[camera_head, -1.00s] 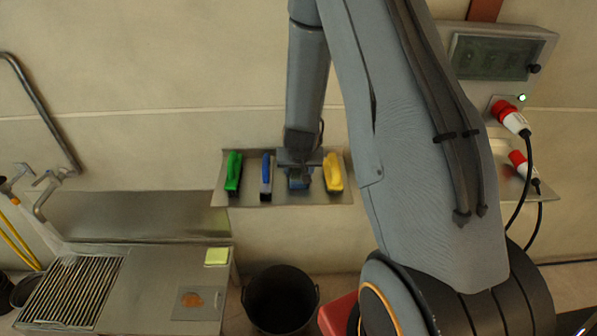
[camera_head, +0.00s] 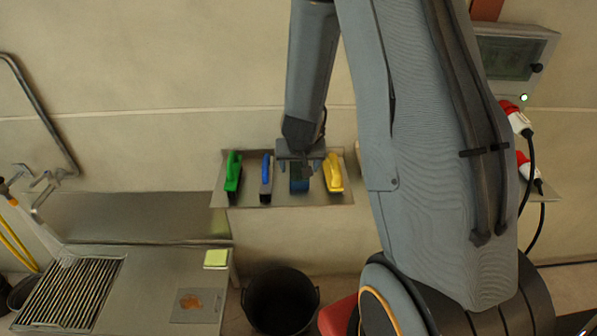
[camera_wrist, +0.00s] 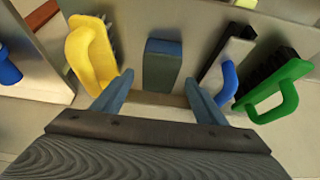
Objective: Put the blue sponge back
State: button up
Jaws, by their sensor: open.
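The blue sponge (camera_head: 299,183) is a dark blue block on the wall shelf (camera_head: 284,198), between the blue-handled tool and the yellow brush. It also shows in the wrist view (camera_wrist: 162,64), centred beyond my fingertips. My gripper (camera_head: 300,167) is open, just above and in front of the sponge. In the wrist view its two blue fingers (camera_wrist: 157,98) are spread apart with nothing between them, and a gap shows between them and the sponge.
On the shelf stand a green brush (camera_head: 233,172), a blue-handled scraper (camera_head: 266,174) and a yellow brush (camera_head: 333,173), close on either side. Below are a steel sink bench (camera_head: 150,275) with a yellow-green pad (camera_head: 216,259) and a stain (camera_head: 191,301), and a black bucket (camera_head: 281,301).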

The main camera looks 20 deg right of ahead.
jog(key=s+a+r+n+g+y+p, duration=0.1)
jog(key=s+a+r+n+y, duration=0.2)
jog(key=s+a+r, duration=0.7)
jog(key=s+a+r+n+g, duration=0.1)
jog(key=s+r, duration=0.3)
jog(key=s, duration=0.5)
jog(key=shift+s+n+g+h, duration=0.2)
jog(key=shift+n+g+h, duration=0.1)
jog(key=shift+g, duration=0.3)
notch_tip(320, 180, down, 9)
jog(key=g+b, duration=0.1)
jog(key=b, duration=0.6)
jog(key=shift+b, duration=0.35)
